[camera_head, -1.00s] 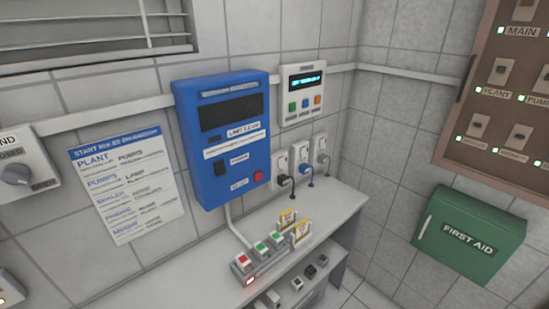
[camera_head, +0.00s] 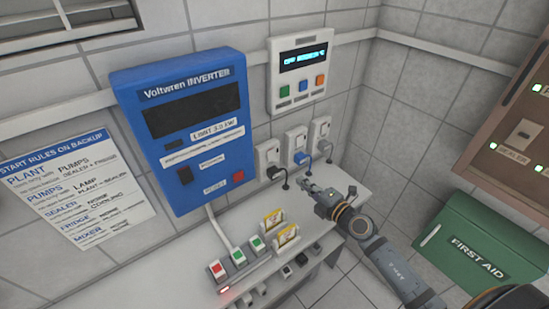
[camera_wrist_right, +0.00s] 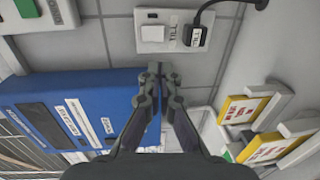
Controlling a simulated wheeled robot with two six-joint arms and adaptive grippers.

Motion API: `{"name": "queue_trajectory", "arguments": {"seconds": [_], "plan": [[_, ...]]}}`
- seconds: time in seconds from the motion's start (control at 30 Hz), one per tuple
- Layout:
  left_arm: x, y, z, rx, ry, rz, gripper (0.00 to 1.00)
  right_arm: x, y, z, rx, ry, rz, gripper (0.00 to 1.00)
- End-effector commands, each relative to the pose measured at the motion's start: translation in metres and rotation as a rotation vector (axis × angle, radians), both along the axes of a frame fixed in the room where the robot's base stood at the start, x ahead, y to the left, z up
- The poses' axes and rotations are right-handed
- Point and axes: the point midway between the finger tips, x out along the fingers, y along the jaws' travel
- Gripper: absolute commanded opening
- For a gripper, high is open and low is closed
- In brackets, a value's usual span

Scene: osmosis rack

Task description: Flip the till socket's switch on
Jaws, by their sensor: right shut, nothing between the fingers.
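The till socket (camera_wrist_right: 172,31) is a white wall plate at the top of the right wrist view. It carries a white switch (camera_wrist_right: 153,33), a label reading TILL and a black plug (camera_wrist_right: 196,37) with a cord. In the head view the socket with a black plug (camera_head: 267,155) is the nearest of three, beside the inverter. My right gripper (camera_wrist_right: 157,70) is shut and empty, its tips just below the socket plate in the wrist view and apart from the switch in the picture. In the head view the right gripper (camera_head: 308,186) is over the counter, in front of the sockets. The left gripper is out of view.
The blue inverter (camera_head: 190,125) hangs left of the sockets, with a white controller (camera_head: 302,70) above them. Yellow-framed cards (camera_head: 272,219) and a row of buttons (camera_head: 237,256) stand on the counter below. A green first aid box (camera_head: 480,240) is at the right.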

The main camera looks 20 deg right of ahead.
Motion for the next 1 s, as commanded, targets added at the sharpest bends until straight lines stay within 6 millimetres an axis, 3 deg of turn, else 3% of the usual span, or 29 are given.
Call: {"name": "queue_trajectory", "arguments": {"seconds": [0.27,0.7,1.0], "plan": [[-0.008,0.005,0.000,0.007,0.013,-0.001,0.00,0.010,0.002,-0.001,0.003,-0.002,-0.004,0.00],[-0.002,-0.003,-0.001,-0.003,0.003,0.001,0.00,0.094,0.034,-0.012,0.005,0.000,-0.003,0.00],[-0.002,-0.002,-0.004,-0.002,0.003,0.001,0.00,0.128,0.046,-0.017,0.003,0.000,-0.002,0.00]]}}
